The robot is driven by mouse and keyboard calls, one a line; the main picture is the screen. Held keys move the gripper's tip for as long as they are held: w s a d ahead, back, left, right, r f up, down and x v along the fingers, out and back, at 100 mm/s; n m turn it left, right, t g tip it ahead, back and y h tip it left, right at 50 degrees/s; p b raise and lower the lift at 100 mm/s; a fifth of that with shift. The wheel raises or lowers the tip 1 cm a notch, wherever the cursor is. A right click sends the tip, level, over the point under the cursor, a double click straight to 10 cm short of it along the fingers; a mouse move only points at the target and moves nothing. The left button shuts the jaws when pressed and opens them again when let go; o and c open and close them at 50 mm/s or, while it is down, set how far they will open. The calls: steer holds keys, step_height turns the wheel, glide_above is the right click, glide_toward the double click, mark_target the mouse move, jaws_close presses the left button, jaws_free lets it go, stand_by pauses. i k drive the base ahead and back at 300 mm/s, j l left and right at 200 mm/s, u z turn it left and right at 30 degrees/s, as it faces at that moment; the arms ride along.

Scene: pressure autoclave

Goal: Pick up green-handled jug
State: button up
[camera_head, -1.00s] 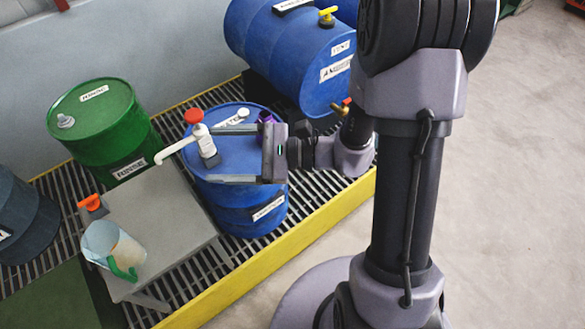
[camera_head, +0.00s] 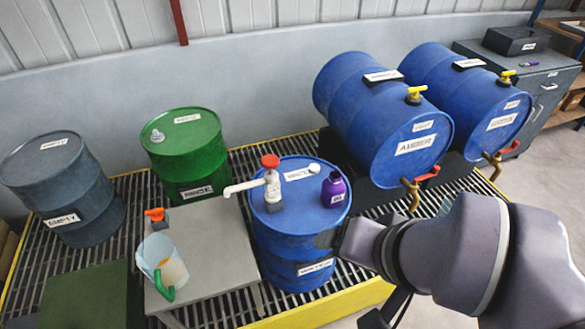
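The green-handled jug (camera_head: 152,252) stands upright on a small grey table at the lower left. It is pale and see-through, with something tan inside, and its green handle faces the front. My gripper (camera_head: 329,238) shows only as a dark piece at the end of my arm, in front of the blue drum and well to the right of the jug. Its fingers are not clearly visible, so I cannot tell whether it is open or shut. It is not touching the jug.
An orange-topped item (camera_head: 156,219) stands behind the jug on the grey table (camera_head: 213,249). A blue drum (camera_head: 285,247) to the right carries a white pump (camera_head: 271,188) and a purple bottle (camera_head: 333,190). Green (camera_head: 185,155) and grey (camera_head: 66,185) drums stand behind.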

mark_target(158, 257)
steer(key=k+u, duration=0.1)
steer(key=u, duration=1.5)
steer(key=i+l+u, duration=0.2)
steer(key=k+l, duration=0.1)
